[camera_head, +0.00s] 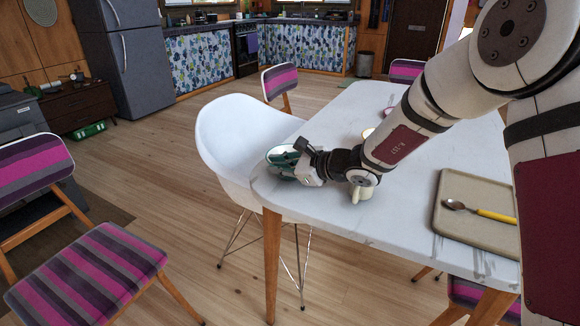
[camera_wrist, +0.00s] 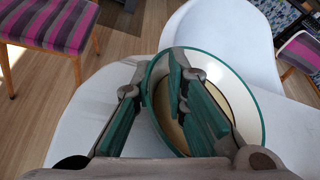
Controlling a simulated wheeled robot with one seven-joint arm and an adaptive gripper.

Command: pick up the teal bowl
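The teal bowl (camera_head: 274,153) stands at the table's left corner in the head view, partly hidden by my gripper (camera_head: 299,160). In the wrist view the bowl (camera_wrist: 242,95) has a teal rim, a pale inside and a tan bottom. My gripper (camera_wrist: 155,75) has teal-padded fingers set apart. The left finger is outside the near-left rim and the right finger is over the inside of the bowl, so the rim lies between them. A gap shows between the fingers; I cannot tell whether either one touches the bowl.
The bowl is on a white marbled table (camera_head: 400,185) near its edge. A white shell chair (camera_head: 228,140) stands close beside that corner. A beige tray (camera_head: 463,224) with a yellow-handled spoon (camera_head: 480,210) lies at the right. Striped chairs (camera_head: 95,270) stand around.

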